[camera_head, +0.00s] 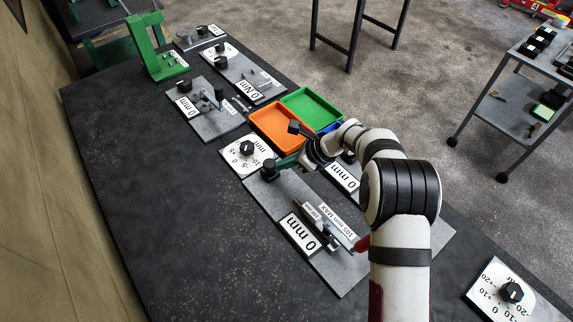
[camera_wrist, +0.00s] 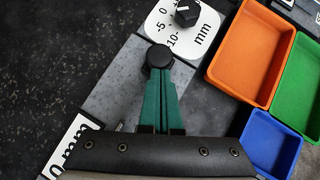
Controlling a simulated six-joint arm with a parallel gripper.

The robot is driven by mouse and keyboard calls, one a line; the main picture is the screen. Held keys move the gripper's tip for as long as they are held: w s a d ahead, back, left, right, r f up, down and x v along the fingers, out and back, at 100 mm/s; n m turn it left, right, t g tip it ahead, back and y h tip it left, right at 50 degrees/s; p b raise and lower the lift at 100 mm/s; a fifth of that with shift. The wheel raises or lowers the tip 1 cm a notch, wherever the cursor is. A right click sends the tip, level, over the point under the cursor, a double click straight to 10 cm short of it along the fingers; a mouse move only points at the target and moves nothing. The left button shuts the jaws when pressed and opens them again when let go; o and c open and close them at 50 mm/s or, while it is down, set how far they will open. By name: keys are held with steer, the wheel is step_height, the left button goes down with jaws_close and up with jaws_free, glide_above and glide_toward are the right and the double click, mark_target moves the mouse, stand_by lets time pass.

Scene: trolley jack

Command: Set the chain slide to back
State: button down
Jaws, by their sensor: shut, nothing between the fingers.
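My gripper (camera_head: 281,164) reaches low over the bench with its teal fingers shut together; they also show in the wrist view (camera_wrist: 159,98). A black round knob (camera_wrist: 160,57) is right at the fingertips, at the upper end of a grey plate (camera_wrist: 115,85). The knob also shows in the head view (camera_head: 268,170). I cannot tell whether fingers and knob touch. No part is clearly marked as the chain slide, and I cannot tell whether this knob belongs to it. My fingers and wrist hide part of the plate.
A dial plate with a black knob (camera_head: 247,147) lies just beyond the fingertips. Orange (camera_head: 272,138) and green (camera_head: 318,97) trays sit to the right, with a blue tray (camera_wrist: 268,143) beside them. A 0 mm gauge (camera_head: 305,233) is nearer. The bench's left side is clear.

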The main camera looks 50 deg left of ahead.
steer(key=shift+s+a+r, duration=0.1)
steer(key=shift+a, duration=0.05)
steer(key=d, duration=0.1)
steer(key=w+d, duration=0.2)
steer(key=shift+d+r, duration=0.25)
steer(key=shift+d, duration=0.05)
steer(key=v, duration=1)
steer(key=shift+d, duration=0.1)
steer(key=s+d+r+n+t+h, duration=0.1)
steer(key=s+d+r+n, duration=0.2)
steer(key=d, duration=0.6)
steer(key=s+d+r+t+h, duration=0.15)
steer(key=d+r, duration=0.25)
steer(key=d, duration=0.5)
steer(key=s+d+r+n+h, duration=0.15)
steer(key=s+d+r, duration=0.25)
steer(key=d, duration=0.5)
steer(key=s+d+f+n+t+h, duration=0.1)
steer(key=s+d+f+n, duration=0.1)
steer(key=s+d, duration=0.8)
steer(key=shift+s+f+h, duration=0.3)
steer(key=shift+f, duration=0.15)
steer(key=shift+n, duration=0.25)
